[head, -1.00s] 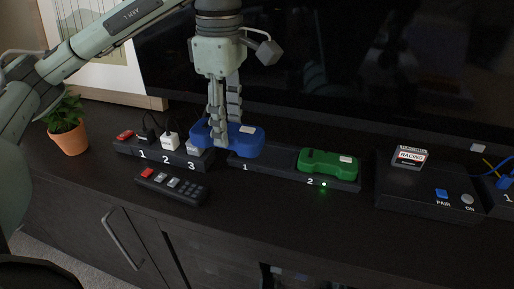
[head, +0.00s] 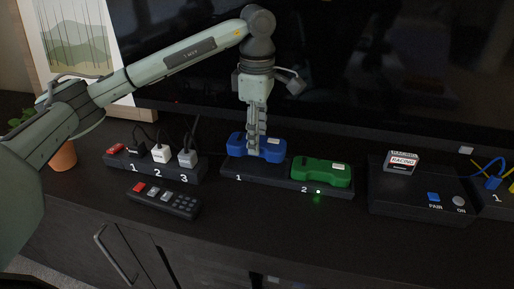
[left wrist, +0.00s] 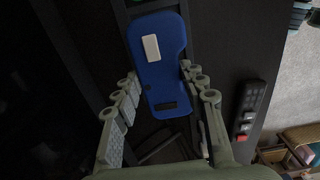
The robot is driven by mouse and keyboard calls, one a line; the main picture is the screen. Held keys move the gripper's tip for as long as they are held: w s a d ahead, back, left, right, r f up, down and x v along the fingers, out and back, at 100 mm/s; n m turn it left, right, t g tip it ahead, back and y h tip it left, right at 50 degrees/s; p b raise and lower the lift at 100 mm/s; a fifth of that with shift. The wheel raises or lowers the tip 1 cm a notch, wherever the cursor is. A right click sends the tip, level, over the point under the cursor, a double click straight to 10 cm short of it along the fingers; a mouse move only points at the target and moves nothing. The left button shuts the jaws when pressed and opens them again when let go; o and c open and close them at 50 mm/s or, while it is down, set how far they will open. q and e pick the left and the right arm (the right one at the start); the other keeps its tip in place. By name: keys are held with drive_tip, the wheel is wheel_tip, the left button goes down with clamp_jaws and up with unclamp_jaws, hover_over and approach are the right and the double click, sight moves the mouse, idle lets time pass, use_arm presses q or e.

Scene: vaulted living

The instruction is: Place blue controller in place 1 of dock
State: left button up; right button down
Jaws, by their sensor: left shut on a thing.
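The blue controller (head: 272,149) is over place 1 of the dark dock (head: 268,179), roughly lined up with it. I cannot tell whether it rests on the dock or hangs just above. My left gripper (head: 256,150) points down and is shut on the blue controller. In the left wrist view the blue controller (left wrist: 158,73) lies between the two fingers (left wrist: 158,82), with its pale label facing the camera. The green controller (head: 321,172) sits in place 2, with a green light lit in front of it. No light shows at place 1. My right gripper is out of view.
A power strip (head: 153,170) with several plugs stands left of the dock, and a remote (head: 163,200) lies in front of it. A dark box (head: 410,200) with a racing cartridge (head: 402,161) stands to the right. The TV screen (head: 340,65) rises behind.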

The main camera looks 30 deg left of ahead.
use_arm(q)
wheel_tip(320, 180, down, 3)
drive_tip(key=shift+f, duration=0.45)
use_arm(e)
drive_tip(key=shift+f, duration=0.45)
use_arm(q)
drive_tip(key=shift+f, duration=0.1)
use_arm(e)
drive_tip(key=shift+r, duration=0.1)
use_arm(q)
drive_tip(key=o, duration=1.3)
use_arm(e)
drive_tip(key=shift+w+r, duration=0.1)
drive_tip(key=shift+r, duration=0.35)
